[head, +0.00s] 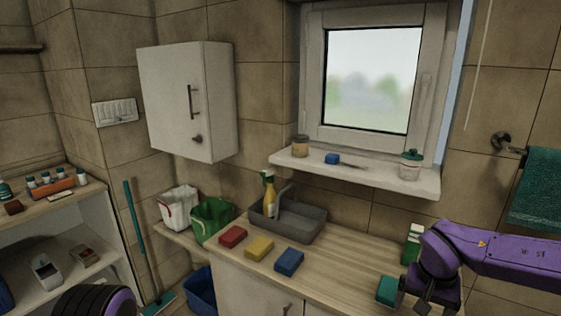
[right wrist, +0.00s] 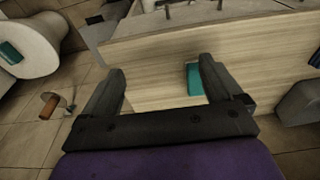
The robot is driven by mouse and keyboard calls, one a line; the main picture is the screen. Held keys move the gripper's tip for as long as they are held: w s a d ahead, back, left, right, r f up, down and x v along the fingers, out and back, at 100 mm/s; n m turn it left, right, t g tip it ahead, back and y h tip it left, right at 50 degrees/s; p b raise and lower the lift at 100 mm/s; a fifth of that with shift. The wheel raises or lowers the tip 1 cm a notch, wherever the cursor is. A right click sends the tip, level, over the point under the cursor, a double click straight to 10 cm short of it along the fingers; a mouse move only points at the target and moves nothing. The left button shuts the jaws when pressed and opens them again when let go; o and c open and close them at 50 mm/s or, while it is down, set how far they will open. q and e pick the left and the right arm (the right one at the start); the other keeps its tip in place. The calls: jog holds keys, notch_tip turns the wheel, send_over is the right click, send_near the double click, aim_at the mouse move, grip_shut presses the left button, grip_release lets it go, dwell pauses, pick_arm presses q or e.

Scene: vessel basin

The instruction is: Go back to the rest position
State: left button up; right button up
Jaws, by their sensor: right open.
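My right arm comes in from the right in the head view, with its gripper (head: 414,302) pointing down over the right end of the counter. In the right wrist view the gripper (right wrist: 162,70) is open, with nothing held between its fingers. A teal block (head: 387,291) stands on the counter just left of the right gripper. It also shows in the right wrist view (right wrist: 193,80), beyond the gap and close to the right finger. Of my left arm only a dark and purple part shows at the bottom left; its gripper is out of view.
The wooden counter (head: 345,268) holds a red block (head: 233,236), a yellow block (head: 259,248), a blue block (head: 289,261) and a grey basin (head: 290,222) with a spray bottle (head: 269,196). A green and white container (head: 413,243) stands behind my right arm. The window sill (head: 375,176) juts out above.

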jog(key=s+d+f+t+h+b, duration=0.1)
jog(key=s+f+h, duration=0.1)
jog(key=s+f, duration=0.35)
jog(key=s+d+f+h, duration=0.1)
jog(key=s+f+h, duration=0.1)
jog(key=f, duration=0.7)
jog(key=s+d+f+t+h+b, duration=0.1)
jog(key=s+f+h, duration=0.1)
jog(key=s+f, duration=0.35)
pick_arm(q)
jog(key=shift+s+f, duration=0.2)
jog(key=shift+f, duration=0.4)
jog(key=shift+s+f, duration=0.2)
jog(key=shift+f, duration=0.4)
pick_arm(e)
jog(key=s+a+f+y, duration=0.1)
jog(key=s+a+f, duration=0.1)
jog(key=s+f, duration=0.3)
jog(key=s+a+f+y, duration=0.1)
jog(key=s+f, duration=0.5)
jog(key=s, duration=0.6)
jog(key=shift+a+f+y, duration=0.25)
jog(key=shift+a+y, duration=0.15)
jog(key=shift+y, duration=0.4)
pick_arm(q)
jog(key=shift+c, duration=0.3)
pick_arm(e)
jog(key=shift+w, duration=0.1)
jog(key=shift+c, duration=0.3)
